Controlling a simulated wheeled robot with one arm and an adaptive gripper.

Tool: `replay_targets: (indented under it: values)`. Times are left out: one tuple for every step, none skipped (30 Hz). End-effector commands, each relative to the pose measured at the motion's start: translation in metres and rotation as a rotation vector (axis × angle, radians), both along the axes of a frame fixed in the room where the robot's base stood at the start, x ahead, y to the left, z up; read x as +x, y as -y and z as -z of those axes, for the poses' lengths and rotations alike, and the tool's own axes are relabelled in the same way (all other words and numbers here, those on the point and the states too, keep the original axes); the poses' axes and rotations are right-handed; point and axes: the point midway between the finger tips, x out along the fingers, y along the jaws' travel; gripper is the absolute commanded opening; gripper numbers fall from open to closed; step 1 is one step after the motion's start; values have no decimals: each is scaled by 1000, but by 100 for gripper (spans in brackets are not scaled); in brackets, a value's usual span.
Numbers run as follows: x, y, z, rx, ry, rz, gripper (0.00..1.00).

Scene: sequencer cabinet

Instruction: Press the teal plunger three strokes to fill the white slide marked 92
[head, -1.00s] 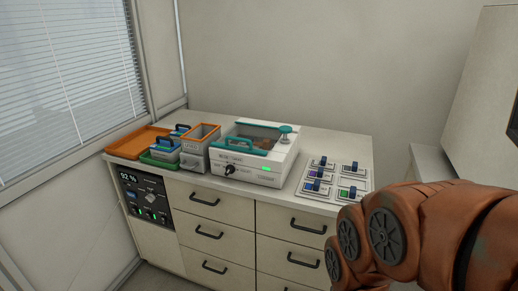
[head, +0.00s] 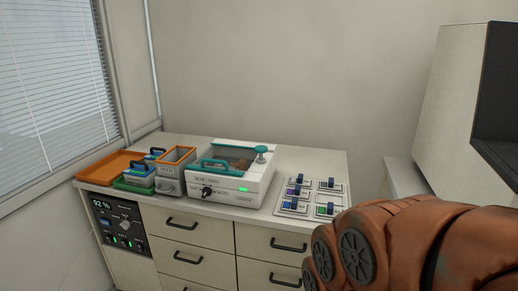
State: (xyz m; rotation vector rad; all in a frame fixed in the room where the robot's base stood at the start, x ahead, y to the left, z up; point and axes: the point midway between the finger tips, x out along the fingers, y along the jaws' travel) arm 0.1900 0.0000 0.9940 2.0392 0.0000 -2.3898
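The teal plunger (head: 262,153) stands upright on the back right of a white machine (head: 250,193) on the counter. The machine has a teal-framed window and handle, a black knob, and a lit green lamp on its front. Several pale slides or holders with blue grips (head: 297,191) lie on the counter right of the machine. Their markings are too small to read, so I cannot tell which is marked 92. My gripper is out of view; only orange-brown links of my arm show at the lower right.
An orange tray (head: 108,165), an open orange-rimmed bin (head: 179,155) and blue-green boxes with handles (head: 140,179) stand left of the machine. A wall cabinet (head: 450,100) hangs at right.

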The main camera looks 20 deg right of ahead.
Motion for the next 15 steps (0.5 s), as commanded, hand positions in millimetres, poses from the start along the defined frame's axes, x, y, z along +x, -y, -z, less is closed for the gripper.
replay_targets:
  values:
    - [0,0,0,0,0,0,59]
    - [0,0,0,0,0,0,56]
    - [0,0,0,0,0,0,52]
    - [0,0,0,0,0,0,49]
    - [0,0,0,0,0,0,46]
    - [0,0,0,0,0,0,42]
    - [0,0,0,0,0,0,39]
    - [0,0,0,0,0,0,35]
    - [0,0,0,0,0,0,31]
    - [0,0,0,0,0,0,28]
    - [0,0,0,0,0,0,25]
    - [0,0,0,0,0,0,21]
    - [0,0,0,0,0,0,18]
    - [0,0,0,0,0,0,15]
    - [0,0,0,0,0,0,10]
